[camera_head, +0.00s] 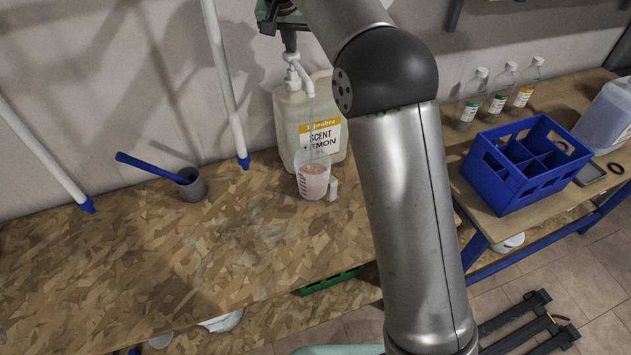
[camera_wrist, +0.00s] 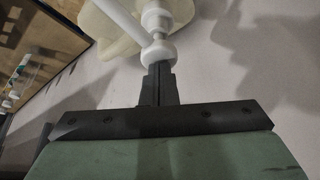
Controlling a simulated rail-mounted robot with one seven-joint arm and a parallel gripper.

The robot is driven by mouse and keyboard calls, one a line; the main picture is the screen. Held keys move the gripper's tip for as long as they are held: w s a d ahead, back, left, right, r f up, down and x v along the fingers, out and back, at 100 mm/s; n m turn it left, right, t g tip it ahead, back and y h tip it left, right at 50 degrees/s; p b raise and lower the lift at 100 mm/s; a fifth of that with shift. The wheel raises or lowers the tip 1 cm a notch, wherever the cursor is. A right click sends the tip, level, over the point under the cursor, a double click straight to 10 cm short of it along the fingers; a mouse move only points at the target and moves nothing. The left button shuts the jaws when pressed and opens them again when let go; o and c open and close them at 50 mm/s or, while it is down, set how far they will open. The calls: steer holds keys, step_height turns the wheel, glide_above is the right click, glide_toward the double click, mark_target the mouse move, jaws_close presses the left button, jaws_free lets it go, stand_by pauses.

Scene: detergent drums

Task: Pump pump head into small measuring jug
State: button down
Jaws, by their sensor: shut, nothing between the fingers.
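The white pump head (camera_head: 293,64) sits on top of a translucent jug labelled scent lemon (camera_head: 320,128). My gripper (camera_head: 290,48) is shut and empty, pointing down with its fingertips at the top of the pump head. In the wrist view the shut fingers (camera_wrist: 159,72) meet the round top of the pump head (camera_wrist: 158,50). A thin pale stream runs down from the spout. The small measuring jug (camera_head: 313,180) stands upright below the spout, in front of the lemon jug, with pinkish liquid inside. Its handle points right.
A blue divided crate (camera_head: 520,175) and several small bottles (camera_head: 497,100) stand on the right-hand table. My arm hides the area between them. The bench's front left is clear.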

steer(key=shift+f+b, duration=0.35)
steer(key=shift+f, duration=0.45)
step_height(320, 180, up, 6)
steer(key=p, duration=0.5)
steer(key=shift+f, duration=0.2)
steer(key=shift+f, duration=0.1)
